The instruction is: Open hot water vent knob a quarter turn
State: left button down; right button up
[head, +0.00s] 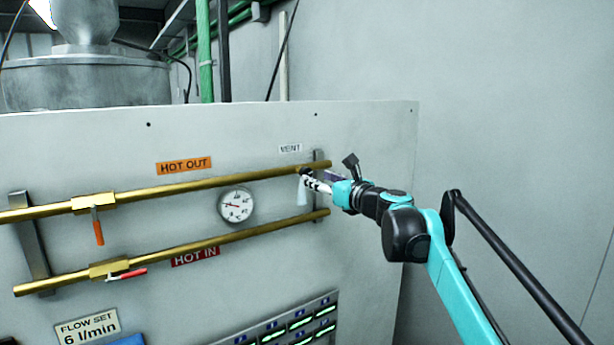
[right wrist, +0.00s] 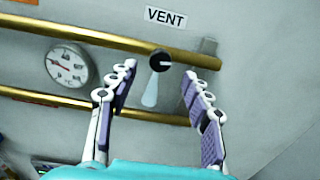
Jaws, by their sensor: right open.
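The vent knob (right wrist: 160,61) is a small black round knob with a white mark, on the upper brass pipe just below the VENT label (right wrist: 166,18). In the right wrist view it lies ahead of and between the fingers of my right gripper (right wrist: 158,78), which is open and empty. A pale tapered piece (right wrist: 151,92) hangs below the knob. In the head view my right gripper (head: 311,180) is at the right end of the upper pipe and largely hides the knob. Contact with the knob cannot be told. My left gripper is not in view.
The HOT OUT pipe (head: 150,189) has an orange-handled valve (head: 98,228); the HOT IN pipe (head: 215,241) below has a red-handled one (head: 127,274). A round gauge (head: 236,205) sits between the pipes. A bracket (head: 320,192) holds their right ends. The wall at right is bare.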

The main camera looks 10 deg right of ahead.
aim_at(308, 174)
jog(key=p+x, duration=0.1)
jog(key=x, duration=0.5)
jog(key=shift+w+a, duration=0.15)
jog(key=shift+w, duration=0.25)
jog(key=shift+s, duration=0.1)
grip_shut()
